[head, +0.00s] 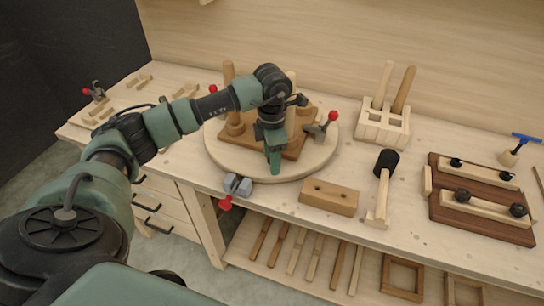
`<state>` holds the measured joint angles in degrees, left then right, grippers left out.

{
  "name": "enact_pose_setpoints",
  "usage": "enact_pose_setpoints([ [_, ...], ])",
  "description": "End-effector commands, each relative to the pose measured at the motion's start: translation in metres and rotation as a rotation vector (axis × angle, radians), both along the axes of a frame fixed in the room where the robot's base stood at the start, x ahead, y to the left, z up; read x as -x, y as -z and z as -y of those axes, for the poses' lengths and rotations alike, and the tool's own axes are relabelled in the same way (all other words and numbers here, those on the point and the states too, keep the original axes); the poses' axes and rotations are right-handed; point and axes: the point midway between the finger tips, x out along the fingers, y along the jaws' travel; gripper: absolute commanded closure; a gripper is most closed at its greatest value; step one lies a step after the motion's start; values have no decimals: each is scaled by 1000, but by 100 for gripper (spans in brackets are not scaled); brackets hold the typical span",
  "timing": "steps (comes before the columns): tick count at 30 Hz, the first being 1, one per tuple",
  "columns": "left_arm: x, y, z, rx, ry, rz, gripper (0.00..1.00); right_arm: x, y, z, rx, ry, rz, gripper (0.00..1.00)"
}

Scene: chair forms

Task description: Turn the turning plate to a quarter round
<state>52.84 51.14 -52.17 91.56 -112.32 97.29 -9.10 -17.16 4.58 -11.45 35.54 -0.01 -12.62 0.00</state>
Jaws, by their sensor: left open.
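The turning plate (236,160) is a round, pale wooden disc on the bench in the head view. A brown wooden board (293,151) lies on it with upright wooden posts (234,121). My left arm reaches across from the left, over the plate. My left gripper (275,168) points down above the near part of the plate, open. I cannot tell whether its fingertips touch the plate, and the arm hides part of the board. My right gripper is not in view.
A grey clamp with a red knob (238,185) sits at the plate's near edge; another clamp (320,129) is at its right. A drilled wooden block (329,197), a mallet (383,178), a tool holder (382,127) and a dark board (480,216) stand to the right.

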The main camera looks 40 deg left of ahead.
Motion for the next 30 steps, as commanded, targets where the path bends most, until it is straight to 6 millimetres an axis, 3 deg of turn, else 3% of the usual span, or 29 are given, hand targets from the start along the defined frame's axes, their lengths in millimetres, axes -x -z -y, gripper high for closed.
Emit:
enact_pose_setpoints([
  [2, 0, 0, 0, 0, 0, 0, 52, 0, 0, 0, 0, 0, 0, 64],
  [7, 0, 0, 0, 0, 0, 0, 99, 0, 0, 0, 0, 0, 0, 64],
  [30, 0, -1, 0, 0, -1, 0, 100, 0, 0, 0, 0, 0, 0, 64],
])
